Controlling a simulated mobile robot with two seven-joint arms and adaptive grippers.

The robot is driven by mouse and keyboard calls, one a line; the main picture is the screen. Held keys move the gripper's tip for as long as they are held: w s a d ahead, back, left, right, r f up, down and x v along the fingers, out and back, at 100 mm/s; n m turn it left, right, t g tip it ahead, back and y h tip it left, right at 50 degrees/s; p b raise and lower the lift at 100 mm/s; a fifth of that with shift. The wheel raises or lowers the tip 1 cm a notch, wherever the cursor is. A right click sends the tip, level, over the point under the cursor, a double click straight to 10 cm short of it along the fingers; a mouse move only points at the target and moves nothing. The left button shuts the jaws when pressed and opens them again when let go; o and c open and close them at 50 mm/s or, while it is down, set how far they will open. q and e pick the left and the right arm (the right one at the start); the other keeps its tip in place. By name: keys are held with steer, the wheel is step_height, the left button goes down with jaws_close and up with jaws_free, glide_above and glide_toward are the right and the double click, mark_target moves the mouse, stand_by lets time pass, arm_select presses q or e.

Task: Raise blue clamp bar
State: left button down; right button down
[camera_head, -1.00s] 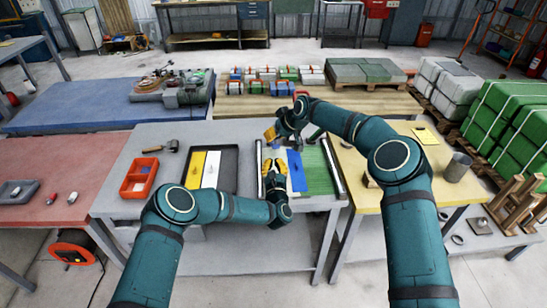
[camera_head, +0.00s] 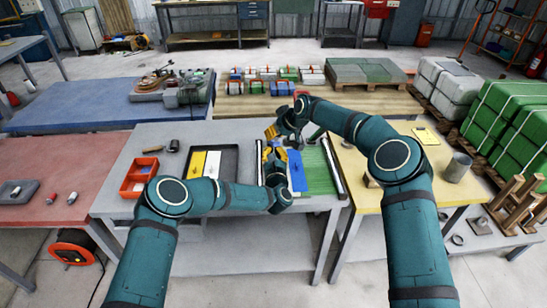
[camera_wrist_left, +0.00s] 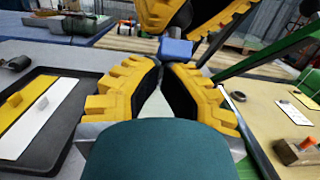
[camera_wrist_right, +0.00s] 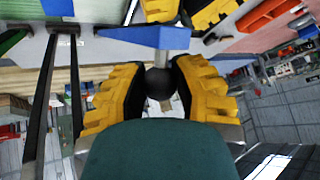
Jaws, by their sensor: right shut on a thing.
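The blue clamp bar (camera_wrist_right: 145,37) crosses the right wrist view, with a grey stem and a black ball knob (camera_wrist_right: 160,83) below it. My right gripper (camera_wrist_right: 160,80) is shut around the knob; it also shows in the head view (camera_head: 272,132). My left gripper (camera_head: 272,151) is just below it in the head view. In the left wrist view the left gripper's fingertips (camera_wrist_left: 160,64) meet or nearly meet, with a blue block (camera_wrist_left: 176,48) just beyond them; contact is unclear. A flat blue strip (camera_head: 296,171) lies right of the left gripper.
A black tray (camera_head: 233,173) with yellow and white plates and an orange bin (camera_head: 139,178) are on the grey table's left part. A green panel (camera_head: 318,171) is at its right. A yellow table (camera_head: 430,165) with a metal cylinder (camera_head: 457,168) stands further right.

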arm_select(q)
steer(key=shift+w+a+r, duration=0.1)
steer(key=shift+w+r, duration=0.1)
steer(key=shift+r, duration=0.3)
arm_select(e)
steer(key=c, duration=0.6)
jaws_free()
steer(key=shift+s+f, duration=0.25)
steer(key=shift+f, duration=0.1)
steer(key=shift+c, duration=0.2)
arm_select(q)
steer(key=shift+s+f, duration=0.1)
arm_select(e)
steer(key=shift+r, duration=0.1)
arm_select(q)
steer(key=shift+f, duration=0.1)
arm_select(e)
steer(key=shift+r, duration=0.1)
